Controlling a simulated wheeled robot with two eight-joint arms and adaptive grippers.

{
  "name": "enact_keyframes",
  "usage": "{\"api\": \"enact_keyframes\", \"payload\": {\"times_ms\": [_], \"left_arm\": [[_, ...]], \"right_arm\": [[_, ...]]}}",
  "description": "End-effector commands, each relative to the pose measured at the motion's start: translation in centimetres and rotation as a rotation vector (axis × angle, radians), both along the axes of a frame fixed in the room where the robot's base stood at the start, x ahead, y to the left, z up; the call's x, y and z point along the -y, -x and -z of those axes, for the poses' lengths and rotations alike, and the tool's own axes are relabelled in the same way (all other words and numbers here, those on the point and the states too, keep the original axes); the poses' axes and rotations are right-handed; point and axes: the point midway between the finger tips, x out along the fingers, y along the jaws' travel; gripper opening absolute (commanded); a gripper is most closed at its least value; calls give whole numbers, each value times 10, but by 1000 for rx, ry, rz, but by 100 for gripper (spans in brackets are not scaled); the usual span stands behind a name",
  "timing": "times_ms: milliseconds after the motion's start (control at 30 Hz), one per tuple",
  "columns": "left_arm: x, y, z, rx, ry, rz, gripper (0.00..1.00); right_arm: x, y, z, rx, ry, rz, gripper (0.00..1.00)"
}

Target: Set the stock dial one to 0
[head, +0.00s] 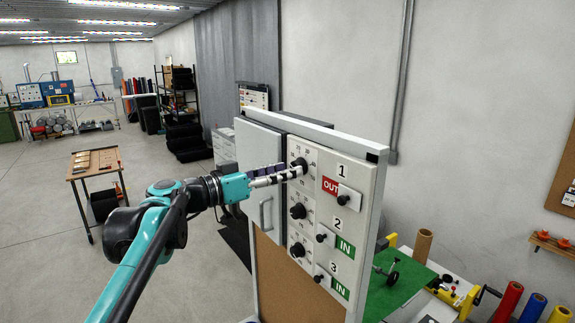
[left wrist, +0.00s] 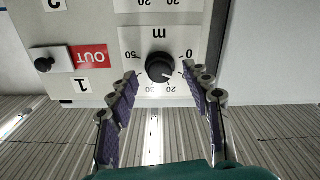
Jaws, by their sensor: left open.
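Stock dial one (head: 300,163) is a round black knob at the top of the panel's dial column, in the row marked 1. My left gripper (head: 296,170) is at this dial and its fingers partly cover it. In the left wrist view, which is upside down, the dial (left wrist: 159,67) sits between the open fingers of my left gripper (left wrist: 159,76), with a gap on both sides. A white mark on the knob points to the lower right, toward the low numbers. A 0 is printed beside the knob on the right in that view. My right gripper is not in view.
Below are dial two (head: 298,211) and dial three (head: 297,249). A red OUT slider (head: 345,197) and green IN sliders (head: 326,238) stand to the right. A grey cabinet door with a handle (head: 265,213) is left of the panel. A green mat (head: 402,283) lies behind it.

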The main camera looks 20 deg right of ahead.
Motion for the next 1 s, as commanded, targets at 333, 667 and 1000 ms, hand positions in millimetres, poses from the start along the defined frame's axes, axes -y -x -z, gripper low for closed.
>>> {"api": "enact_keyframes", "payload": {"times_ms": [333,667,1000], "left_arm": [[16,-6,0,0,0,-1,50],[15,-6,0,0,-1,-2,0],[15,-6,0,-36,13,-2,0]], "right_arm": [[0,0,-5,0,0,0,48],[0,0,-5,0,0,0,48],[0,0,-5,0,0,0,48]]}}
